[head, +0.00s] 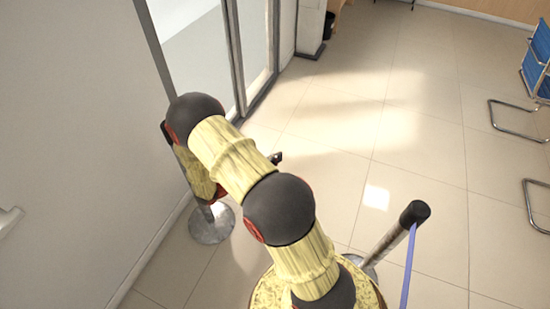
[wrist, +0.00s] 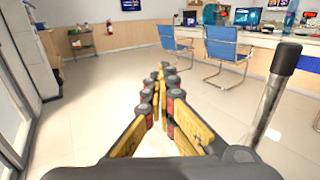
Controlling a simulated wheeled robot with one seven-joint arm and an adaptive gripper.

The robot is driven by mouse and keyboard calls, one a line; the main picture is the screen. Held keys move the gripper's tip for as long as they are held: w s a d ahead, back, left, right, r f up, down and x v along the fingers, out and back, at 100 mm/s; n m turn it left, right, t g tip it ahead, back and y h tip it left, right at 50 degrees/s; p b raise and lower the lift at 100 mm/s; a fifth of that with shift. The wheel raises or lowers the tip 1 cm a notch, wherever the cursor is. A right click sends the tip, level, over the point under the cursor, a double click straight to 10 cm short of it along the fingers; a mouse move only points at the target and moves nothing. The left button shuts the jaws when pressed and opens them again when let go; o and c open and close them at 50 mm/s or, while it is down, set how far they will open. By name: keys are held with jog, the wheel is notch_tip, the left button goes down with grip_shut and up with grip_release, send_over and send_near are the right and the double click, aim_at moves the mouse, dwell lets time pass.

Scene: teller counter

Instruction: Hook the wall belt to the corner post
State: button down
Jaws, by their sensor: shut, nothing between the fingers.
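In the head view, a stanchion post (head: 392,238) with a black head stands at the lower right. A blue-violet belt (head: 409,262) runs from its head down past the bottom edge; its far end is out of view. A second post's round metal base (head: 212,224) stands by the left wall, its upper part hidden behind my arm. In the wrist view, a black-topped post (wrist: 273,95) stands at the right, beside my gripper and apart from it. My gripper (wrist: 163,78) is shut and empty, its yellow fingers together. My arm mostly hides it in the head view.
A glass door (head: 250,45) opens in the left wall. Blue chairs (wrist: 228,46) stand before the teller counter (wrist: 262,62). A fire extinguisher (wrist: 109,27) hangs on the far wall. Tiled floor (head: 400,120) lies clear in the middle.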

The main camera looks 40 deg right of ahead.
jog(key=c, duration=2.6)
grip_release()
jog(key=o, duration=0.6)
jog(key=shift+o, duration=0.2)
jog(key=shift+a, duration=0.1)
jog(key=w+a, duration=0.2)
jog(key=a, duration=0.9)
jog(key=shift+w+a, duration=0.2)
jog(key=shift+a, duration=0.1)
jog(key=shift+o, duration=0.2)
